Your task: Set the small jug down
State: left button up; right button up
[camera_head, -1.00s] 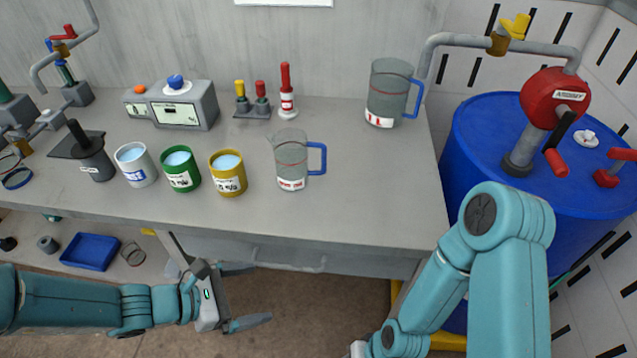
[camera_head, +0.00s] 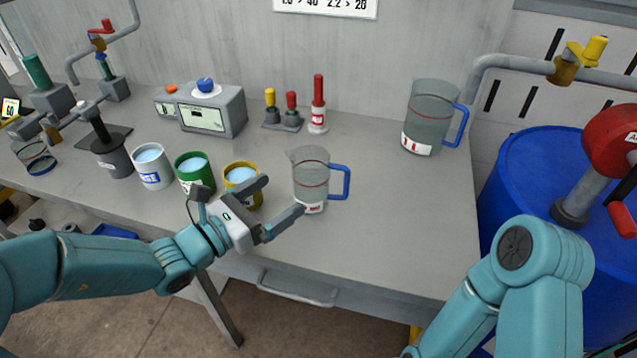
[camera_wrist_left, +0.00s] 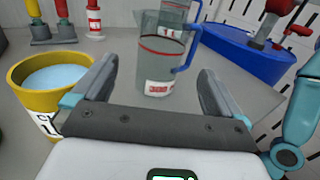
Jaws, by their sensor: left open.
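The small jug (camera_head: 311,178) is clear with a blue handle, red rings and a label. It stands upright on the grey bench (camera_head: 390,225) near its front edge. My left gripper (camera_head: 284,201) is open and empty, just in front and left of the jug. In the left wrist view the small jug (camera_wrist_left: 156,65) shows ahead, between and beyond the two open fingers (camera_wrist_left: 156,90). My right arm (camera_head: 535,265) shows at the lower right; its gripper is out of view.
A yellow cup (camera_head: 242,178) stands close left of the jug, with a green cup (camera_head: 194,172) and a white cup (camera_head: 151,166) further left. A larger jug (camera_head: 430,115) stands at the back right. A blue drum (camera_head: 520,170) is right of the bench.

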aim_at(295, 185)
pick_arm(q)
jog(key=x, duration=0.3)
jog(key=shift+s+d+r, duration=0.15)
jog(key=shift+s, duration=0.05)
jog(key=shift+w+d, duration=0.35)
jog(key=shift+w, duration=0.15)
jog(key=x, duration=0.5)
jog(key=shift+p, duration=0.35)
jog(key=shift+a, duration=0.1)
jog(key=shift+s, duration=0.1)
jog(key=c, duration=1)
jog(key=shift+c, duration=0.2)
